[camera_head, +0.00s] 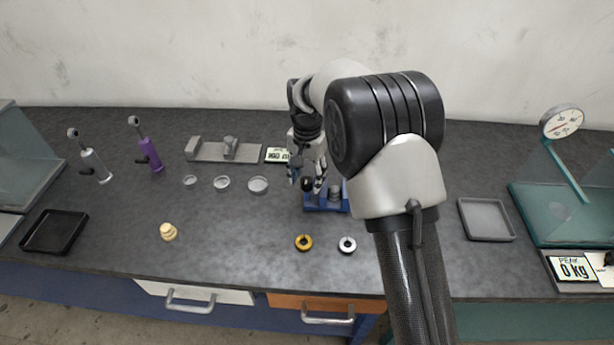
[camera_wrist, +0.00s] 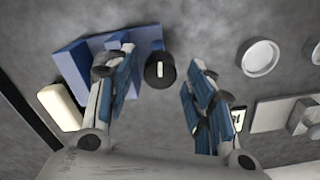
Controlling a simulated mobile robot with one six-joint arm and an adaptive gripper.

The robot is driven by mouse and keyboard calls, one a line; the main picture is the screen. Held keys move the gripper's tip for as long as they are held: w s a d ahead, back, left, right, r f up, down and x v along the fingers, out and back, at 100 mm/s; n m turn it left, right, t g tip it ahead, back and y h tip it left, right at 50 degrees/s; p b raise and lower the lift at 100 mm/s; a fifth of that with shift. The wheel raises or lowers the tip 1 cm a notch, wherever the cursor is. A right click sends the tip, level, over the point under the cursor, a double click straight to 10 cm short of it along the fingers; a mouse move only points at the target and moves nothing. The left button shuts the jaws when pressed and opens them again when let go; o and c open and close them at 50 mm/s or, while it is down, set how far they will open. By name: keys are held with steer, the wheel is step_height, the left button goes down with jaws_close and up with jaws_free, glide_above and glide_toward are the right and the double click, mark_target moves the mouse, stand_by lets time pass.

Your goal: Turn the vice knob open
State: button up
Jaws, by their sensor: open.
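The blue vice (camera_head: 340,207) stands on the dark bench, partly hidden by my arm in the head view. In the wrist view the vice (camera_wrist: 72,65) lies at the upper left. Its round black knob (camera_wrist: 160,72) carries a white mark and faces the camera; it also shows in the head view (camera_head: 307,184). My gripper (camera_wrist: 158,62) is open, with one finger on each side of the knob and clear gaps visible on both sides. In the head view my gripper (camera_head: 307,172) hangs over the vice's left end. I cannot tell exactly how deep the fingers reach.
Several shallow grey dishes (camera_head: 221,184) and a grey fixture (camera_head: 210,151) stand left of the vice. A gold ring (camera_head: 303,243) and a silver ring (camera_head: 347,245) lie in front. A cream block (camera_wrist: 60,106) sits beside the vice. A grey tray (camera_head: 486,219) is at right.

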steer(key=shift+c, duration=0.4)
steer(key=c, duration=1)
steer(key=shift+n+p, duration=0.4)
steer(key=shift+p, duration=0.05)
steer(key=n+p, duration=0.2)
steer(key=shift+r+n, duration=0.15)
steer(key=shift+n, duration=0.25)
steer(key=n+p, duration=0.3)
steer(key=n, duration=0.3)
steer(key=shift+p, duration=0.3)
steer(key=n+p, duration=0.1)
steer(key=n, duration=0.3)
steer(key=shift+a+n, duration=0.1)
steer(key=shift+n, duration=0.3)
steer(key=shift+n+p, duration=0.65)
steer(key=shift+n, duration=1.95)
